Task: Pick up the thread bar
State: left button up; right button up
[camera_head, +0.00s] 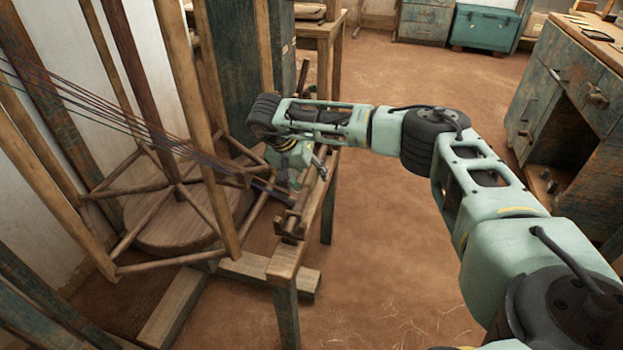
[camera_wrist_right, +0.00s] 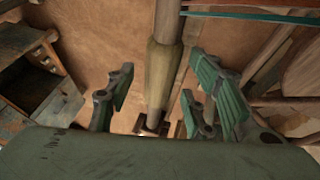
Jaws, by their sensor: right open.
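The thread bar appears to be the slim wooden rod (camera_head: 300,205) at the end of a small wooden table or bench, beside the frame with threads. In the right wrist view, a rounded, tapered wooden bar (camera_wrist_right: 164,72) runs lengthwise between the fingers. My right gripper (camera_head: 309,170) is over the bar's far part, pointing down; its own wrist partly hides the bar there. In the wrist view the right gripper's green fingers (camera_wrist_right: 160,95) are open, with one on each side of the bar. Contact cannot be told. My left gripper is not in view.
A wooden thread frame (camera_head: 190,130) with dark and red threads (camera_head: 110,115) stands close on the left. The bench's wooden leg (camera_head: 287,315) is below. A blue-grey cabinet (camera_head: 590,95) stands at the right, and a teal chest (camera_head: 484,27) at the back. Bare floor lies between.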

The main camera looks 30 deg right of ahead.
grip_shut()
jog(key=shift+r, duration=0.1)
dwell(0.4)
jog(key=shift+r, duration=0.15)
